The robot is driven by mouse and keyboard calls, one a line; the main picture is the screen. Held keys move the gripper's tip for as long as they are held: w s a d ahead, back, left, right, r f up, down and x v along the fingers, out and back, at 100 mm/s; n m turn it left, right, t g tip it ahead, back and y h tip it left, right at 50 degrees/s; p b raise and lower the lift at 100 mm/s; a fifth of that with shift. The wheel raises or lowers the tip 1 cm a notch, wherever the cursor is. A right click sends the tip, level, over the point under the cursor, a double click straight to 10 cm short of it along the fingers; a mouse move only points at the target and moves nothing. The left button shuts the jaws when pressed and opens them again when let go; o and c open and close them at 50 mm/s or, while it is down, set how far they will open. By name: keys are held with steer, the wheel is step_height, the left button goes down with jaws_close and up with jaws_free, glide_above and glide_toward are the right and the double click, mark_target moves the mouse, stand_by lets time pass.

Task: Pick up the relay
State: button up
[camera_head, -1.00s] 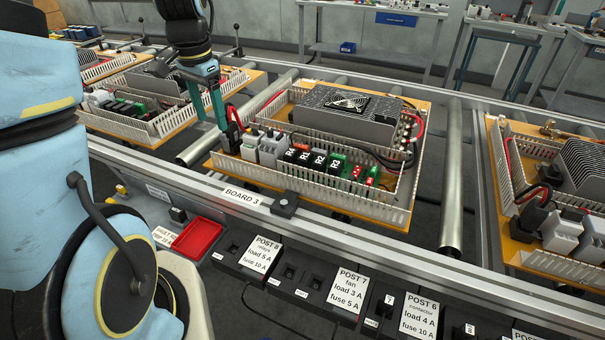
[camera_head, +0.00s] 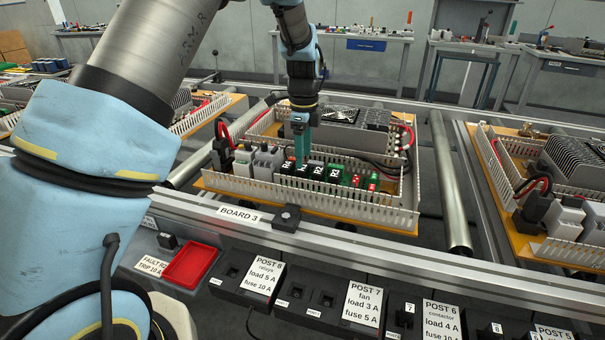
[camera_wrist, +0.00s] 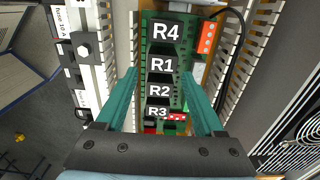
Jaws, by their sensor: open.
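A row of black relays with white labels stands on a green board in the wiring duct. In the wrist view the relays are R4 (camera_wrist: 166,32), R1 (camera_wrist: 162,64), R2 (camera_wrist: 158,91) and R3 (camera_wrist: 157,112). The row also shows in the head view, with R2 (camera_head: 318,172) right of my gripper (camera_head: 301,163). My gripper is open and empty, pointing down over the row. In the wrist view its teal fingers (camera_wrist: 160,76) lie on either side of the row, around R1 and R2. I cannot tell how far the tips are above the relays.
White slotted duct walls (camera_head: 350,204) surround the relays. A grey power unit (camera_head: 345,130) stands behind them, and grey modules (camera_head: 264,163) stand left. A red tray (camera_head: 190,266) lies in front, beside a card reading FAULT R2 (camera_head: 152,264). Labelled posts line the front rail.

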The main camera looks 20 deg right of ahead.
mark_target(302, 175)
steer(key=shift+w+f+p, duration=0.15)
steer(key=shift+f+p, duration=0.3)
steer(key=shift+f, duration=0.9)
steer(key=shift+w+f+p, duration=0.1)
steer(key=shift+f+p, duration=0.35)
steer(key=shift+f, duration=0.85)
steer(key=c, duration=1)
